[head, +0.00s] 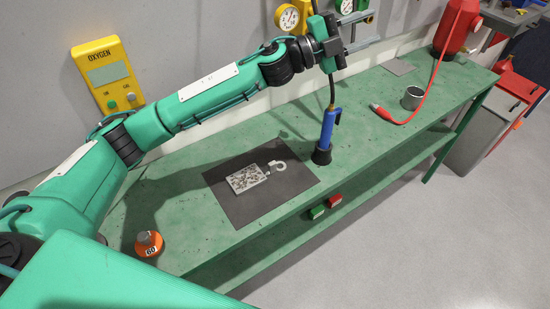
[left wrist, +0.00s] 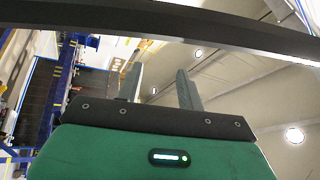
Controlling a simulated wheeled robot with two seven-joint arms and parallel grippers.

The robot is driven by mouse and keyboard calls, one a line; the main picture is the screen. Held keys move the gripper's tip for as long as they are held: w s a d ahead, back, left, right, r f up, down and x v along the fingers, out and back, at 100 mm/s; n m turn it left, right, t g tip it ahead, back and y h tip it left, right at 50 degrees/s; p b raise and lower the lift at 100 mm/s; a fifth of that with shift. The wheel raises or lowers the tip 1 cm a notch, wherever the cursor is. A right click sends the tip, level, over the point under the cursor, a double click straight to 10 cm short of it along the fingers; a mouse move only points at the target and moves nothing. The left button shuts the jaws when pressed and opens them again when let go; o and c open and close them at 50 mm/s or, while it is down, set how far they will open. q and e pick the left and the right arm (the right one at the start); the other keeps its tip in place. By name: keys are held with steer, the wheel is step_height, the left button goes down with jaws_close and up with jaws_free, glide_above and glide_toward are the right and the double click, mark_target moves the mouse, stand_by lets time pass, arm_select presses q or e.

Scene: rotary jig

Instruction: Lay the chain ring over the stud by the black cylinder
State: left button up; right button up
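My left gripper (head: 368,29) is at the top middle of the head view, high over the back of the bench, in front of the wall gauges. Its two grey fingers point right and stand apart. In the left wrist view the fingers (left wrist: 159,82) are also apart, with nothing between them. I cannot make out a chain ring, a stud or a black cylinder in either view. My right gripper is out of view.
A yellow oxygen panel (head: 107,72) and gauges (head: 289,18) are on the wall.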

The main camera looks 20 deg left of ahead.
arm_select(q)
steer(key=s+d+f+m+g, duration=0.3)
steer(key=s+f+m+g, duration=0.2)
steer(key=s+m+g, duration=0.35)
steer(key=m+g+y+b, duration=0.2)
steer(key=m+y, duration=0.6)
steer(key=y, duration=1.1)
glide_above(275, 162)
step_height(275, 162, down, 20)
step_height(275, 162, down, 8)
steer(key=shift+s+r+p, duration=0.1)
steer(key=shift+s+p, duration=0.05)
steer(key=shift+p, duration=0.75)
steer(key=shift+f+p, duration=0.5)
steer(key=shift+f, duration=0.1)
steer(key=f, duration=0.1)
steer(key=f+p, duration=0.1)
steer(key=f, duration=0.1)
steer(key=shift+w+f, duration=0.2)
steer(key=shift+f, duration=0.4)
steer(key=c, duration=0.8)
